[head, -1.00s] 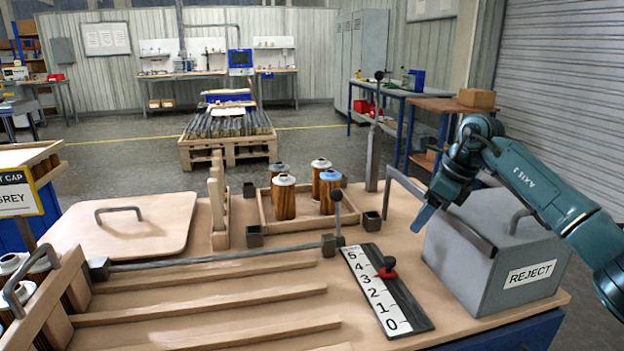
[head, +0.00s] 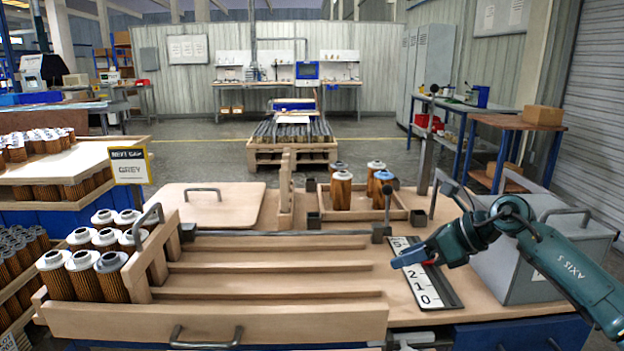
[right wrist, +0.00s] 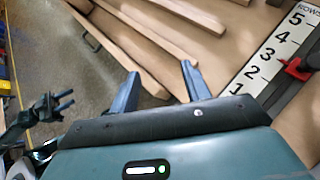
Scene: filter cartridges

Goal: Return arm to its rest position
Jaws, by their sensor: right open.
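My right gripper (head: 408,259) is open and empty. In the head view it hangs above the table (head: 420,318), in front of the numbered row scale (head: 425,290), and hides part of it. In the right wrist view its two blue fingers (right wrist: 160,88) are spread apart with nothing between them. The scale (right wrist: 275,55) with its red slider (right wrist: 295,68) lies to the right there. The grey reject box (head: 535,270) stands behind my right arm, its lid handle showing.
Several filter cartridges (head: 82,270) stand at the left by the wooden rails (head: 270,268). A wooden tray (head: 400,211) with several cartridges stands at the back. A lever with a dark knob (head: 389,205) stands beside it. A flat lid (head: 210,208) lies at the back left.

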